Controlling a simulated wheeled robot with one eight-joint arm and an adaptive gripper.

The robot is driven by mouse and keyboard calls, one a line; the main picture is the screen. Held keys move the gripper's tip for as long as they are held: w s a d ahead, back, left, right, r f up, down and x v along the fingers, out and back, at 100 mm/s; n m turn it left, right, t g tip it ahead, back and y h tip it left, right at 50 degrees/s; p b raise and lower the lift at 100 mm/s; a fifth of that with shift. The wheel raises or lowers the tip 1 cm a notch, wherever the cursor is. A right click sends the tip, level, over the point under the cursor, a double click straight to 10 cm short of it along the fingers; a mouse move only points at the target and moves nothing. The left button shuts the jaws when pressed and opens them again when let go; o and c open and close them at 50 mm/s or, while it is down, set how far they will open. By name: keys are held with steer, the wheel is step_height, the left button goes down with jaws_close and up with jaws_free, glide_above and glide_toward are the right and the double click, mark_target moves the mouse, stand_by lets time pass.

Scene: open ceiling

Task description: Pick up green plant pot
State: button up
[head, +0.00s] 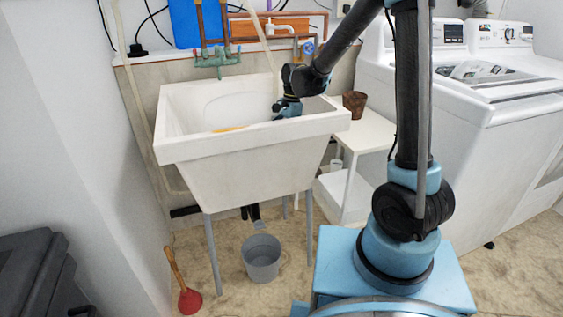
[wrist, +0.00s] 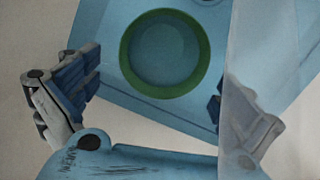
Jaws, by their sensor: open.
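A round green rim (wrist: 128,62), likely the green plant pot, shows in the wrist view at upper centre. Its inside looks bluish and empty. It lies against a light-blue flat surface. My gripper (wrist: 157,88) is open, with one finger at the left and the other at the right, partly behind a pale see-through strip. The green ring lies between and slightly beyond the fingertips; I see no contact. In the head view my gripper (head: 287,107) is over the white sink's basin, near its front rim. The pot cannot be made out there.
The white utility sink (head: 240,170) has a raised rim and a yellow-orange item (head: 229,129) inside. A white side table (head: 370,134) with a brown pot (head: 354,103) stands right of it. Washers (head: 500,90) stand farther right. A grey bucket (head: 262,262) and red plunger (head: 190,300) are on the floor.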

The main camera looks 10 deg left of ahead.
steer(key=shift+s+a+f, duration=0.15)
steer(key=shift+a+f, duration=0.05)
steer(key=shift+f, duration=1.5)
steer(key=shift+s+a+f, duration=0.1)
steer(key=shift+a+f, duration=0.1)
steer(key=shift+f, duration=1.5)
steer(key=shift+s+a+f, duration=0.15)
steer(key=shift+a+f, duration=0.05)
steer(key=shift+f, duration=1.5)
steer(key=shift+c, duration=0.6)
steer(key=c, duration=0.8)
steer(key=shift+r, duration=0.1)
steer(key=shift+c, duration=0.2)
